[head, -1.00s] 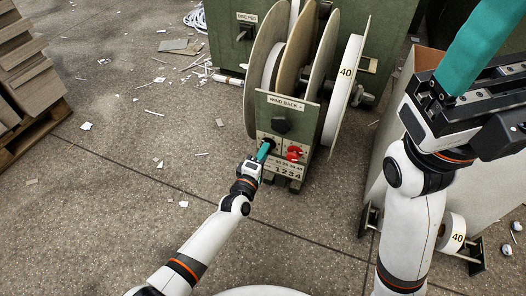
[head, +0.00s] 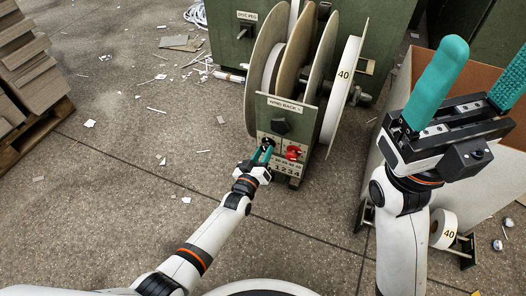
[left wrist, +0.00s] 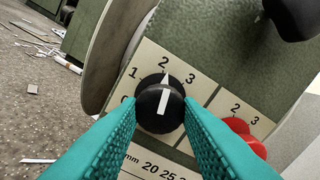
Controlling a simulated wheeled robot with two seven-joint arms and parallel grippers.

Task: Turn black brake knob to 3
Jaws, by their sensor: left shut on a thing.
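The black brake knob (left wrist: 160,103) sits on the feeder's pale scale plate, marked 1, 2 and 3 around it. Its white pointer is aimed up close to the 2, with the 3 to its right. In the head view the knob (head: 267,142) is small and partly covered by the teal fingers. My left gripper (head: 262,156) is at the panel, one finger on each side of the knob, shut on it. My right gripper (head: 473,95) is raised at the right of the head view, fingers spread wide and empty.
A red knob (left wrist: 240,135) is right of the black one, close to my right-hand finger. A black "wind back" knob (head: 281,126) is above, with large reel discs (head: 265,60) behind. An open box (head: 459,210) stands at right.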

